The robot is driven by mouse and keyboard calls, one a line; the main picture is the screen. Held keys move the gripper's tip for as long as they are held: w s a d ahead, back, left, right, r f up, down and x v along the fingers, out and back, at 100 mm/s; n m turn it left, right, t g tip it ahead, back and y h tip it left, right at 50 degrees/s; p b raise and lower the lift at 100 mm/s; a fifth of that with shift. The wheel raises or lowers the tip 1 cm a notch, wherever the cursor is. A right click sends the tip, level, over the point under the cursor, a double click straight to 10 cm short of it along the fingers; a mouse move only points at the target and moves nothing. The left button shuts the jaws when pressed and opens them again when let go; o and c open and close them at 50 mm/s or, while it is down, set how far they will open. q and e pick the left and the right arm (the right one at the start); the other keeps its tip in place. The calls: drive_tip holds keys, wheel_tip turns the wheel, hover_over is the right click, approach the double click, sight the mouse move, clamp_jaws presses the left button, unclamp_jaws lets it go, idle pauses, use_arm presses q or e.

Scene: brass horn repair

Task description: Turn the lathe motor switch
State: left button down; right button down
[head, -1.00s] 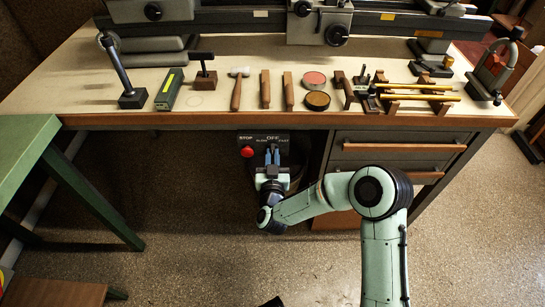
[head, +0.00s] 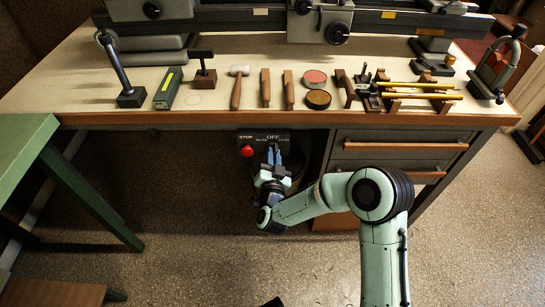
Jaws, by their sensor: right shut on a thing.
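The dark switch panel (head: 283,138) hangs under the bench's front edge, with a red stop button (head: 247,151) on its left and white lettering that includes OFF at the top. My right gripper (head: 274,154) reaches up to the panel from below. Its blue fingers are shut on the motor switch, and they lean slightly. The fingers and wrist hide the switch itself, so its exact position cannot be read. My left gripper is not in view.
The wooden bench (head: 215,113) overhangs the panel, with tools lying along its front and the lathe (head: 250,15) behind. Drawers (head: 400,146) stand right of the panel. A green table (head: 25,150) is at the left. The floor in front is open.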

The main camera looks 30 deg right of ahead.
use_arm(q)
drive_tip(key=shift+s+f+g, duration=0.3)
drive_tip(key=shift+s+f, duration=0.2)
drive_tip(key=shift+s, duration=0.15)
use_arm(e)
drive_tip(key=shift+m, duration=1.2)
use_arm(q)
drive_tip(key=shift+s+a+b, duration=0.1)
drive_tip(key=shift+b, duration=0.2)
use_arm(e)
drive_tip(key=c, duration=1.1)
unclamp_jaws()
use_arm(q)
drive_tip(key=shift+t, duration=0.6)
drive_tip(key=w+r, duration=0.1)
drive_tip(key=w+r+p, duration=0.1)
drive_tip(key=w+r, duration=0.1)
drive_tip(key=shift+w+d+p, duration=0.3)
drive_tip(key=shift+p, duration=0.1)
use_arm(e)
drive_tip(key=v, duration=1.3)
drive_tip(key=shift+s, duration=0.2)
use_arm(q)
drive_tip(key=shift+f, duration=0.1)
